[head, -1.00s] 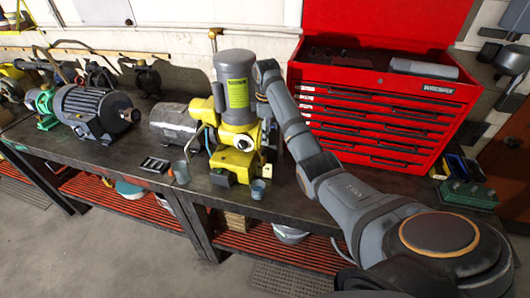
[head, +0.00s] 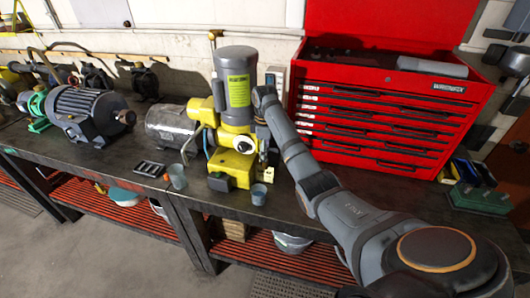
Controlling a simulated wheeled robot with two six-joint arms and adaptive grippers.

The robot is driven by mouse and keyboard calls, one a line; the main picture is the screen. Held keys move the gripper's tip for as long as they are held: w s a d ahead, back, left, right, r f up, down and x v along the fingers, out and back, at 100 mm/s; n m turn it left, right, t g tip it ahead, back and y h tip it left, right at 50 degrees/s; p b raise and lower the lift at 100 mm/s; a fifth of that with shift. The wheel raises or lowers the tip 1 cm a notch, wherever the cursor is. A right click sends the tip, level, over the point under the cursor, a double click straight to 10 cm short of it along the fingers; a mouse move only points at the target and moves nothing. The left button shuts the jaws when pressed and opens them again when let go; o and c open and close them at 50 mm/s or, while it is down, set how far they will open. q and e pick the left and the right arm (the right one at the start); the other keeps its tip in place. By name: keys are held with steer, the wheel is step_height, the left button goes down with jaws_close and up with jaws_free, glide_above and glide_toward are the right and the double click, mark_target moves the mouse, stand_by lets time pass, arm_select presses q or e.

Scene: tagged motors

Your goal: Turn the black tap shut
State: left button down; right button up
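A yellow pump (head: 232,168) with an upright grey motor (head: 236,85) and a yellow label stands on the dark workbench. A round white-faced dial (head: 243,146) is on its front. My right arm comes in from the lower right and bends down at the pump's right side. My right gripper (head: 264,143) is small and dark there, close beside the pump. Its fingers blend into dark parts, so I cannot tell whether they touch anything or are open. I cannot make out the black tap clearly. My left gripper is out of view.
A red tool chest (head: 390,115) stands right of my arm. Two small cups (head: 177,176) (head: 259,194) are at the bench front, beside the pump. A dark motor (head: 90,113) is further left. Bare bench (head: 130,157) shows left of the pump.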

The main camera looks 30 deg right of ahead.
steer(key=shift+d, duration=0.1)
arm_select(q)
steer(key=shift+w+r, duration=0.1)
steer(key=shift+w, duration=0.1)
arm_select(e)
steer(key=shift+r, duration=0.15)
steer(key=shift+c, duration=0.2)
